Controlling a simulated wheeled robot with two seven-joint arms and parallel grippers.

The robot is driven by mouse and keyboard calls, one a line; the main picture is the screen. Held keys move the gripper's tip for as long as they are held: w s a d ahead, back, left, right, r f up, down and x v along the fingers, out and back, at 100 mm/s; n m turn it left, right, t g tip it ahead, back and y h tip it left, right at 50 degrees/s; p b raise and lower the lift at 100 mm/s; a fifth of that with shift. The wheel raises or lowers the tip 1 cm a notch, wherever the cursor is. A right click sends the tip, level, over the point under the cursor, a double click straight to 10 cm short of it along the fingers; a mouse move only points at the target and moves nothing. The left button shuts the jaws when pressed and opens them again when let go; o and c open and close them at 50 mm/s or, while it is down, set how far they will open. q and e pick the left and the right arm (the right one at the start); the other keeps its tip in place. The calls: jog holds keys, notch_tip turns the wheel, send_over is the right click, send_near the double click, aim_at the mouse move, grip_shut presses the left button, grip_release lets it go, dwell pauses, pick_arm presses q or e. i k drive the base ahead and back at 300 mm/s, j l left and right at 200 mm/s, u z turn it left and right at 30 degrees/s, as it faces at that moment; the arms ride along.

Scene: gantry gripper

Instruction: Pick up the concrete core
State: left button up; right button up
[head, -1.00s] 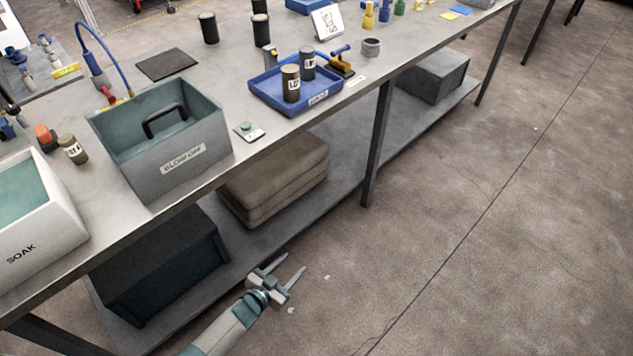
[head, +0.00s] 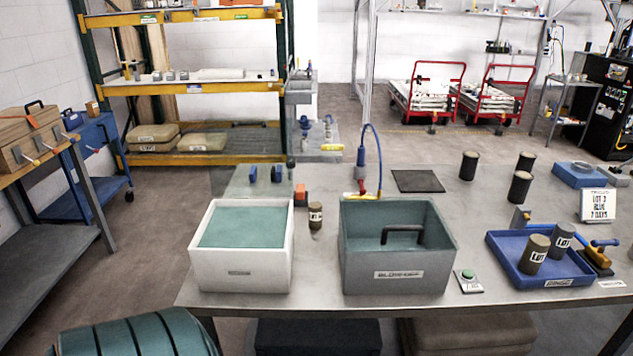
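Several short dark cylinders that look like cores are on the grey table. A brownish one with a white label (head: 315,216) stands upright between the white box and the grey box. Two labelled ones, brownish (head: 533,254) and dark grey (head: 562,241), stand in the blue tray (head: 503,255) at right. Three black cylinders, at left (head: 469,165), at the back (head: 525,162) and in front (head: 519,187), stand behind the tray. I cannot tell from their looks which is the concrete core. Neither of my grippers is in view.
The white box (head: 240,268) holds a teal surface. The grey box (head: 400,271) has a black handle inside. A green button (head: 467,274), a dark mat (head: 418,181) and a sign (head: 598,205) are on the table (head: 330,300). A side bench (head: 40,235) stands at left.

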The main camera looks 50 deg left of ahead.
aim_at(315, 208)
jog(key=i+j, duration=0.2)
jog(key=i, duration=0.2)
jog(key=i+j, duration=0.25)
jog(key=i, duration=0.15)
jog(key=i+j, duration=0.2)
jog(key=i, duration=0.15)
jog(key=u, duration=2.25)
